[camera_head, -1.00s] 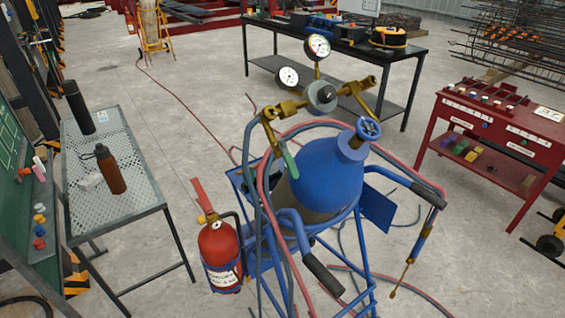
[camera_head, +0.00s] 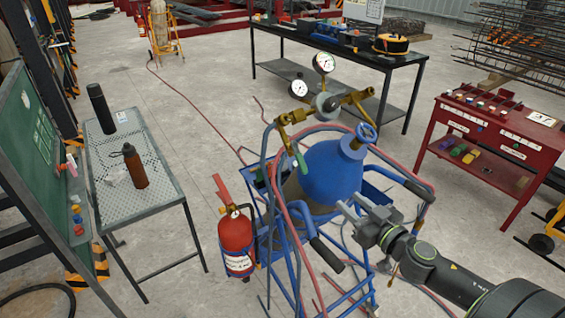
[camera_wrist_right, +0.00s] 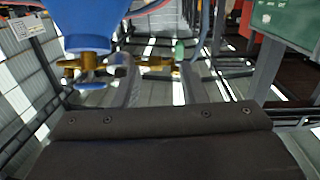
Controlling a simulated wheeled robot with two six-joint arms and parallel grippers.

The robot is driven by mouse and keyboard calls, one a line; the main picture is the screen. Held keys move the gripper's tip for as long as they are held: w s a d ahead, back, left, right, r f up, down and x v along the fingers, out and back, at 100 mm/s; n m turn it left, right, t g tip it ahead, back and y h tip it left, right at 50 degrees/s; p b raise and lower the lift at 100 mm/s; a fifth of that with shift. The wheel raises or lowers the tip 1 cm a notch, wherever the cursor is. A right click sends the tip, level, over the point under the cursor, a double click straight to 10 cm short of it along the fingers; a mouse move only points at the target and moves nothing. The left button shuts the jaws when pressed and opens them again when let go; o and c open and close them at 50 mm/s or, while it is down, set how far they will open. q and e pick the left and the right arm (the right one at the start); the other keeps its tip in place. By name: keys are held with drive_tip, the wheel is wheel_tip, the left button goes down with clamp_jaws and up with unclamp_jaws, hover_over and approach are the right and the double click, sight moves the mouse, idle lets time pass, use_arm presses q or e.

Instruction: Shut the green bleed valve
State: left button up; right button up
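The green bleed valve lever (camera_head: 300,160) hangs below the brass fitting at the left end of the regulator (camera_head: 327,104), above the blue gas cylinder (camera_head: 331,172). A small green part, likely this lever, also shows in the right wrist view (camera_wrist_right: 180,50) near the brass fittings. My right gripper (camera_head: 346,208) is in front of the cylinder, lower and to the right of the lever, apart from it. Its two grey fingers are spread, with nothing seen between them. The lever's exact angle is hard to judge. My left gripper is not in view.
Hoses and the blue cart frame (camera_head: 293,262) surround the cylinder. A red fire extinguisher (camera_head: 236,236) hangs at the cart's left. A perforated table (camera_head: 165,185) with bottles stands left, a red workbench (camera_head: 500,140) right. Two gauges (camera_head: 324,63) rise above the regulator.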

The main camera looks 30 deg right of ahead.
wheel_tip(320, 180, up, 3)
drive_tip(key=a+y, duration=0.1)
drive_tip(key=a, duration=0.2)
drive_tip(key=p, duration=0.1)
approach(302, 164)
use_arm(q)
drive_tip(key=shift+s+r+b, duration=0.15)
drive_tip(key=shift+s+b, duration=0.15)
drive_tip(key=shift+b, duration=0.2)
use_arm(e)
drive_tip(key=shift+t, duration=0.3)
drive_tip(key=w, duration=1)
drive_tip(key=shift+w+a+f, duration=0.25)
drive_tip(key=shift+w+a, duration=0.15)
drive_tip(key=shift+c, duration=0.5)
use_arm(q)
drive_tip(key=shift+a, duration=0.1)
use_arm(e)
clamp_jaws()
